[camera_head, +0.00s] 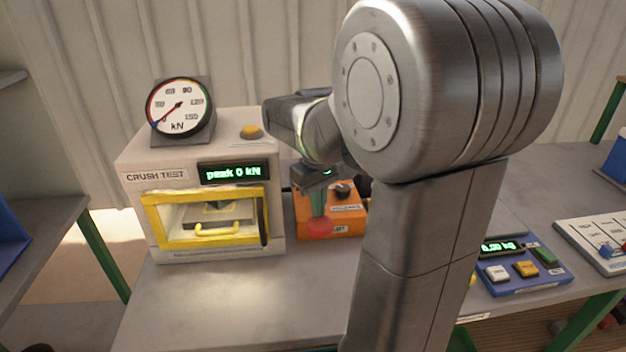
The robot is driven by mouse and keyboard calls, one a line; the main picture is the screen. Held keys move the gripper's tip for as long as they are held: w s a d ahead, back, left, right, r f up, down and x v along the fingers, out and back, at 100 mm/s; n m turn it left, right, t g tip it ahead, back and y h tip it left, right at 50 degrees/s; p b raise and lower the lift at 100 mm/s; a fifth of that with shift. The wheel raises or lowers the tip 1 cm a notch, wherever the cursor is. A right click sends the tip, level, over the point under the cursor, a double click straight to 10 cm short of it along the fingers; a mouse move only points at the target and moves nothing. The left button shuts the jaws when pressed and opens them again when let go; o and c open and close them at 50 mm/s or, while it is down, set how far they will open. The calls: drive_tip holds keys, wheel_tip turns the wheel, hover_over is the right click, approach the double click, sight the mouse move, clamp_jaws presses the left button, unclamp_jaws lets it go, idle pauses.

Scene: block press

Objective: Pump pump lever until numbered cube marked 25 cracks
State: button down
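The crush-test press (205,190) is a beige cabinet on the table at left, with a yellow-framed front door that looks shut. Its display (233,173) reads "peak 0 kN". The round kN gauge (180,106) on top has its needle at the low end. The orange pump (345,212) stands right of the press. A red knob (319,226), apparently the pump lever's end, shows at its front left. My gripper (318,203) points down just above this knob; contact and finger opening are unclear. No cube marked 25 can be made out.
A yellow button (251,131) sits on the press top. A blue scale unit (525,268) with a lit display stands at right, beside a white panel (600,238). My arm hides the table's middle. The table in front of the press is clear.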

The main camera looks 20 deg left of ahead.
drive_tip(key=shift+r, duration=0.15)
wheel_tip(320, 180, up, 13)
drive_tip(key=p, duration=1.2)
drive_tip(key=shift+r, duration=0.2)
drive_tip(key=shift+d, duration=0.1)
